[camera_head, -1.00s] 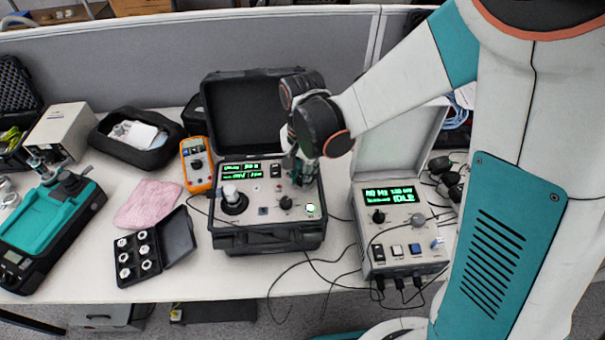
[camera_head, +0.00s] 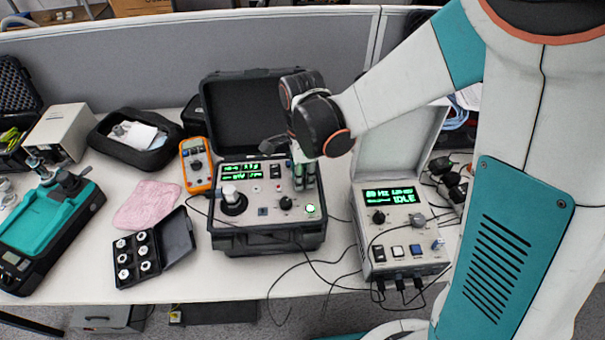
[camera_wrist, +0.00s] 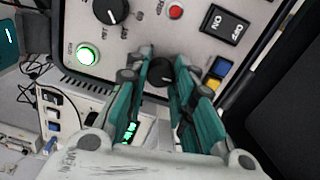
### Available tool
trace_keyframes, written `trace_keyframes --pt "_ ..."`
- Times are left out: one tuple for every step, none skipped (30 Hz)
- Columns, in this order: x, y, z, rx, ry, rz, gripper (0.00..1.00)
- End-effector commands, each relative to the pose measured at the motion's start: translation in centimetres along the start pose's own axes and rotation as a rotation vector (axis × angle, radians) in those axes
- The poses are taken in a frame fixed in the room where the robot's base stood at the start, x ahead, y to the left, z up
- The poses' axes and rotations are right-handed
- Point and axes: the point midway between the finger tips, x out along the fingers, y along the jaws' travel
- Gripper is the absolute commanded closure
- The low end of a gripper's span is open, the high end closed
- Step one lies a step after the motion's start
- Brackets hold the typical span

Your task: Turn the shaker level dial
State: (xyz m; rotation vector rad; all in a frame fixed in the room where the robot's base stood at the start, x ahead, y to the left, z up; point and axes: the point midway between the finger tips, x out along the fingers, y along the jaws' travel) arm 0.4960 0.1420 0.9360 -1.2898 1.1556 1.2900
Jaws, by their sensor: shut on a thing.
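The shaker unit is an open black case with a grey panel (camera_head: 258,212) in the middle of the table. My gripper (camera_head: 304,178) points down at the right side of this panel. In the wrist view, my gripper (camera_wrist: 160,85) has its green fingers on both sides of a small black dial (camera_wrist: 160,72) and is shut on it. The head view hides this dial behind the fingers. A larger black dial (camera_head: 286,203) with a scale is apart from the fingers, as is a lit green button (camera_head: 310,209). The panel's green displays (camera_head: 238,173) are lit.
The open lid (camera_head: 245,110) stands behind the panel. A grey control box (camera_head: 400,235) reading IDLE stands to the right, with loose cables in front. An orange multimeter (camera_head: 196,165), pink cloth (camera_head: 147,204) and black case of small parts (camera_head: 137,258) lie to the left.

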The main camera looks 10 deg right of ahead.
Motion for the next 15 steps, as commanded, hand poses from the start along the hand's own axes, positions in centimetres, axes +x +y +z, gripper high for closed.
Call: trace_keyframes --pt "-0.03 -0.05 0.04 0.015 -0.001 -0.001 1.00" --pt "-0.03 -0.05 0.04 0.022 -0.001 -0.001 1.00" --pt "-0.03 -0.05 0.04 0.031 -0.001 -0.001 1.00" --pt "-0.03 -0.06 0.04 0.037 -0.001 -0.001 1.00" --pt "-0.03 -0.06 0.04 0.042 -0.001 -0.001 1.00" --pt "-0.03 -0.06 0.04 0.047 -0.001 -0.001 1.00" --pt "-0.03 -0.06 0.04 0.050 -0.001 -0.001 1.00" --pt "-0.03 -0.06 0.04 0.052 -0.001 -0.001 1.00" --pt "-0.03 -0.06 0.04 0.054 -0.001 -0.001 1.00" --pt "-0.04 -0.06 0.04 0.056 -0.001 -0.001 1.00" --pt "-0.04 -0.06 0.04 0.056 -0.001 -0.001 1.00" --pt "-0.04 -0.06 0.04 0.057 -0.001 -0.001 1.00" --pt "-0.04 -0.06 0.05 0.057 -0.001 -0.001 1.00" --pt "-0.04 -0.06 0.05 0.057 -0.001 -0.001 1.00" --pt "-0.04 -0.06 0.05 0.057 -0.001 -0.001 1.00"
